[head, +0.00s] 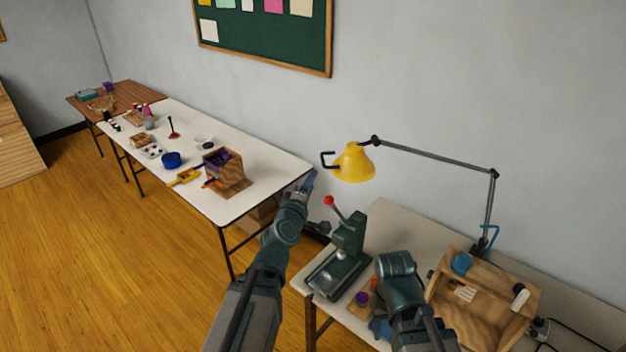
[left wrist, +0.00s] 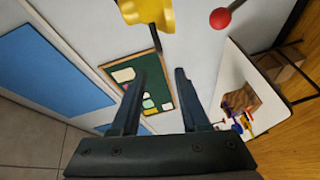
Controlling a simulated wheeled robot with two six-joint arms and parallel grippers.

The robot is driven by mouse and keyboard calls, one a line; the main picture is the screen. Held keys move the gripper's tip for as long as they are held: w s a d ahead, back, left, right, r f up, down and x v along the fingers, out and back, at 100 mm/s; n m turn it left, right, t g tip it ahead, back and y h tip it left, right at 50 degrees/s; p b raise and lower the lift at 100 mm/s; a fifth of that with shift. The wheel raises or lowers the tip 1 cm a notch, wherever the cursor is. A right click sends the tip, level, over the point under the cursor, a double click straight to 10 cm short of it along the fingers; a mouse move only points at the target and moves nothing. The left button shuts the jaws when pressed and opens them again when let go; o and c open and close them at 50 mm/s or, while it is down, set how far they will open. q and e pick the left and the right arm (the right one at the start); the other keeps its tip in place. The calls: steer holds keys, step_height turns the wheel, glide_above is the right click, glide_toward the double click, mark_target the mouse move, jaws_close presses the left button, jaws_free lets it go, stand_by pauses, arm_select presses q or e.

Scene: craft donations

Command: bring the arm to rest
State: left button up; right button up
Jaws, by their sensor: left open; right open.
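My left gripper (head: 309,184) is raised in front of the gap between the long white table and the near work table, at the end of my left arm. In the left wrist view its two fingers (left wrist: 158,90) stand apart with nothing between them, so it is open and empty. That view looks past the fingers at the green board and wall. My right arm is over the near work table in the head view, between the green press and the wooden box. I cannot make out its gripper fingers.
A yellow lamp (head: 353,163) hangs close to the right of my left gripper. A green press with a red knob (head: 347,242) and an open wooden box (head: 470,321) stand on the near table. The white table (head: 264,170) holds several craft items. Open floor lies left.

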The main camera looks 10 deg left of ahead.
arm_select(q)
steer(key=s+d+f+m+g+h+b, duration=0.25)
steer(key=s+d+f+m+g, duration=0.25)
steer(key=d+f+m, duration=0.45)
steer(key=s+d+f+m+g+h+b, duration=0.2)
steer(key=s+d+f+m+g+b, duration=0.4)
steer(key=f, duration=0.6)
steer(key=s+a+f+m+g+y+b, duration=0.1)
steer(key=s+f+m+g+y, duration=0.1)
steer(key=s, duration=0.5)
steer(key=s+a+f+m+g+y+b, duration=0.1)
steer(key=s+f+g+y, duration=0.3)
steer(key=s+f, duration=0.2)
steer(key=shift+s+a+f+m, duration=0.2)
steer(key=shift+s+f+m, duration=0.2)
steer(key=shift+f, duration=0.35)
steer(key=shift+d, duration=0.1)
